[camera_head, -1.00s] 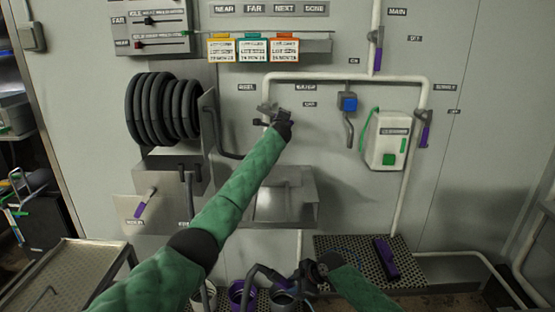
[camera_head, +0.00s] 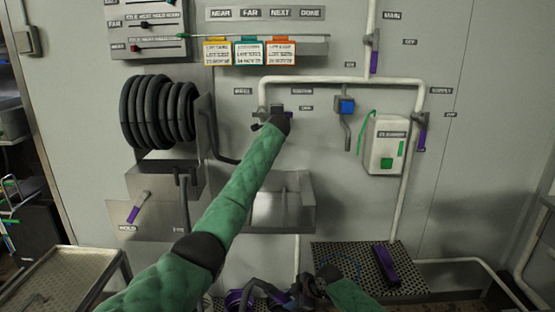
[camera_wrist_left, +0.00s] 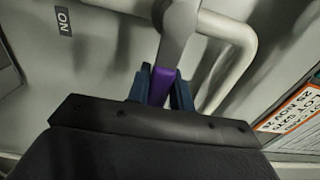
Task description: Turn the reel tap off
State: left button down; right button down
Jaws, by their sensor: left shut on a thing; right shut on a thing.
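The reel tap (camera_head: 262,114) sits on the wall pipe below the reel label, right of the black hose reel (camera_head: 158,112). My left gripper (camera_head: 280,115) is at this tap, and a bit of purple shows beside it. In the left wrist view, its blue fingers (camera_wrist_left: 161,88) are shut around the tap's purple handle (camera_wrist_left: 160,84), with the grey lever running up out of the picture. The gripper hides most of the handle in the head view. My right gripper (camera_head: 308,288) is low at the bottom edge, shut on a dark bent thing that I cannot identify.
Purple levers hang on the main pipe (camera_head: 373,61) and the supply pipe (camera_head: 422,138). A blue valve (camera_head: 346,105) and a white cleaner box (camera_head: 385,145) are right of my left gripper. A steel wall tray (camera_head: 295,205) is below it. A perforated shelf (camera_head: 350,257) is lower right.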

pick_arm(q)
jog(key=shift+f, duration=0.15)
jog(key=c, duration=1.2)
grip_release()
jog(key=shift+a, duration=0.15)
jog(key=shift+c, duration=0.2)
jog(key=shift+s, duration=0.1)
pick_arm(e)
notch_tip(320, 180, down, 3)
jog(key=b, duration=0.2)
jog(key=shift+r+b, duration=0.2)
jog(key=shift+b, duration=0.1)
pick_arm(q)
jog(key=s, duration=1.1)
jog(key=shift+s, duration=0.35)
pick_arm(e)
jog(key=shift+f, duration=0.15)
